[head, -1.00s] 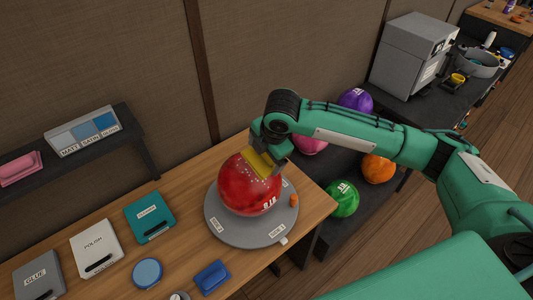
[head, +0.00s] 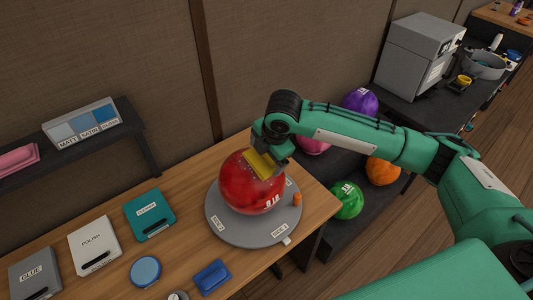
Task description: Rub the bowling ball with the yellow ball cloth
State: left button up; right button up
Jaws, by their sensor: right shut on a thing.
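The red bowling ball (head: 246,187) rests on a round grey turntable (head: 228,231) on the wooden bench. Small pale specks show on its upper side. My right gripper (head: 267,158) is above the ball's upper right and is shut on the yellow ball cloth (head: 261,166). The cloth lies against the top right of the ball, as far as I can tell touching it. The fingertips are partly hidden by the cloth and wrist. My left gripper is not in view.
On the wooden bench (head: 180,200) lie teal (head: 147,208), white (head: 90,236) and grey (head: 30,272) cases, a blue round pad (head: 146,270) and a blue block (head: 212,276). Purple (head: 360,102), orange (head: 383,171) and green (head: 346,200) balls sit on the dark rack behind my right arm.

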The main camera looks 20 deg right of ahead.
jog(key=shift+x, duration=1)
